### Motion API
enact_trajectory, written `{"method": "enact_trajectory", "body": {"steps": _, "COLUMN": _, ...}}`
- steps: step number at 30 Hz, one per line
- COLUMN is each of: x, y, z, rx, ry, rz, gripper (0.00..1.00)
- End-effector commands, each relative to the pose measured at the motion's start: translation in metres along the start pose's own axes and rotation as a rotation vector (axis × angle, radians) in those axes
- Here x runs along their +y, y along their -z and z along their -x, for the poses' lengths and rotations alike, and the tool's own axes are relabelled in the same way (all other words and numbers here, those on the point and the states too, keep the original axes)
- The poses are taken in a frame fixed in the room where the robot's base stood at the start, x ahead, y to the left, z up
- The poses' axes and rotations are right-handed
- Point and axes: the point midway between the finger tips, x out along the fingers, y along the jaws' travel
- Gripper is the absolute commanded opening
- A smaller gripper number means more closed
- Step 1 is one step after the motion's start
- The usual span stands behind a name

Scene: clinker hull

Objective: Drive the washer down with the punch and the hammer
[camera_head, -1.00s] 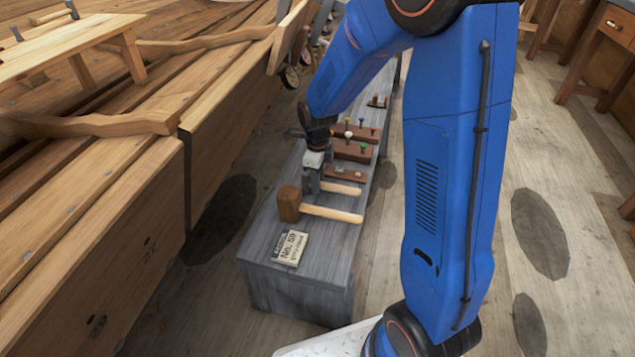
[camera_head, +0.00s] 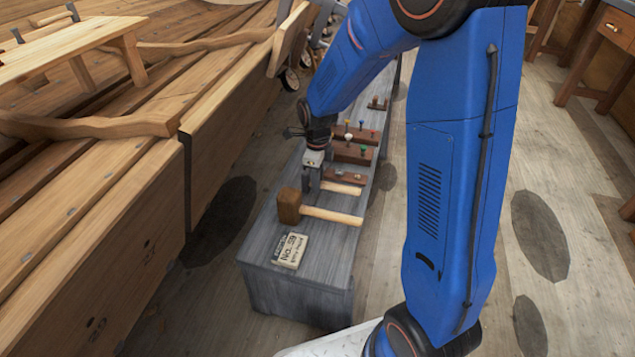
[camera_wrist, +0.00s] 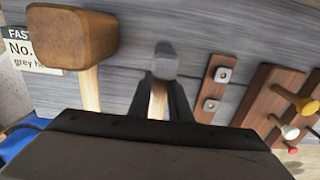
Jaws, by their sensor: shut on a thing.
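My gripper (camera_wrist: 158,108) points down at the bench and is shut on the light wooden handle of a small hammer (camera_wrist: 165,64). The hammer's grey metal head shows just beyond the fingers in the wrist view; its handle (camera_head: 342,188) also shows in the head view. Several punch-like tools with coloured ends, white (camera_wrist: 289,131) and yellow (camera_wrist: 303,103) among them, stand in a brown rack (camera_wrist: 270,97). A brown strip (camera_wrist: 213,88) holds two small square silver plates, possibly washers. I cannot tell which tool is the punch.
A wooden mallet (camera_head: 289,205) lies beside the hammer, close to my gripper. A printed card (camera_head: 290,249) lies at the near end of the grey bench (camera_head: 300,280). The planked hull (camera_head: 110,240) runs along the left, with a gap of floor between.

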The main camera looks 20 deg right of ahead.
Motion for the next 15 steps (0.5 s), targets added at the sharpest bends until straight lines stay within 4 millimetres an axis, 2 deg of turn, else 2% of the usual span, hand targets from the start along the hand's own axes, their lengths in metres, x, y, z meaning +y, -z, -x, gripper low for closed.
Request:
{"method": "enact_trajectory", "body": {"steps": 5, "x": 0.000, "y": 0.000, "z": 0.003, "rx": -0.001, "ry": 0.001, "rz": 0.000, "gripper": 0.00}}
{"method": "enact_trajectory", "body": {"steps": 15, "x": -0.001, "y": -0.001, "z": 0.032, "rx": -0.002, "ry": 0.003, "rz": 0.000, "gripper": 0.00}}
